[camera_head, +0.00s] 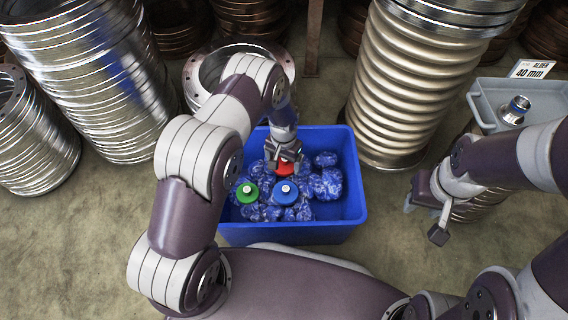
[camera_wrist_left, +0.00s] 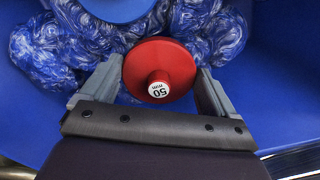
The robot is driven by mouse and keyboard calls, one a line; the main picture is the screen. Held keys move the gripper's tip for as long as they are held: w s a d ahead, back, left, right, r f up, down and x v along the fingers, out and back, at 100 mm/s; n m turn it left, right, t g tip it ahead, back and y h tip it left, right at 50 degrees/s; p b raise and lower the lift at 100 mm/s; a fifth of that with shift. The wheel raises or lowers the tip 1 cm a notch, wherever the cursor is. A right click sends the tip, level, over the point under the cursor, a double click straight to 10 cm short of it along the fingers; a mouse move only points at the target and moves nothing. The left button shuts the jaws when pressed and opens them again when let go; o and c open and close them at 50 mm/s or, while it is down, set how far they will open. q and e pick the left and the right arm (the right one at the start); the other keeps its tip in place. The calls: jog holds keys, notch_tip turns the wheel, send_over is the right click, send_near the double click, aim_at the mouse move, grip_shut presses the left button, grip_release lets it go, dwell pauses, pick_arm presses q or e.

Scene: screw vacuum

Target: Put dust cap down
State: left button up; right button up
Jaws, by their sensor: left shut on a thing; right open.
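A red dust cap (camera_wrist_left: 160,62), with a knob marked "50 mm", is between the fingers of my left gripper (camera_wrist_left: 153,92), which is shut on it. In the head view the red cap (camera_head: 285,170) is partly hidden under my left gripper (camera_head: 284,158), inside the blue bin (camera_head: 292,236). A green cap (camera_head: 247,193) and a blue cap (camera_head: 286,191) lie in the bin on blue-and-white wrapped bundles (camera_head: 327,184). Whether the red cap touches the bundles I cannot tell. My right gripper (camera_head: 424,218) is open and empty, right of the bin.
Large metal bellows tubes stand at the left (camera_head: 95,80) and behind right (camera_head: 385,90). A flanged ring (camera_head: 205,68) is behind the bin.

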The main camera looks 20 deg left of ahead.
pick_arm(q)
jog(key=shift+r, duration=0.15)
jog(key=o, duration=0.7)
jog(key=shift+o, duration=0.2)
notch_tip(320, 180, up, 12)
jog(key=p, duration=0.8)
notch_tip(320, 180, up, 15)
jog(key=n, duration=0.1)
send_over(284, 160)
jog(key=s+a, duration=0.2)
jog(key=s, duration=0.4)
jog(key=s+a+r, duration=0.1)
jog(key=s+r, duration=0.2)
jog(key=s, duration=0.3)
jog(key=s+a+r+n+t, duration=0.1)
jog(key=s+r, duration=0.2)
jog(key=s, duration=0.3)
jog(key=shift+s+r+n, duration=0.2)
jog(key=shift+r+n, duration=0.1)
jog(key=shift+r, duration=0.05)
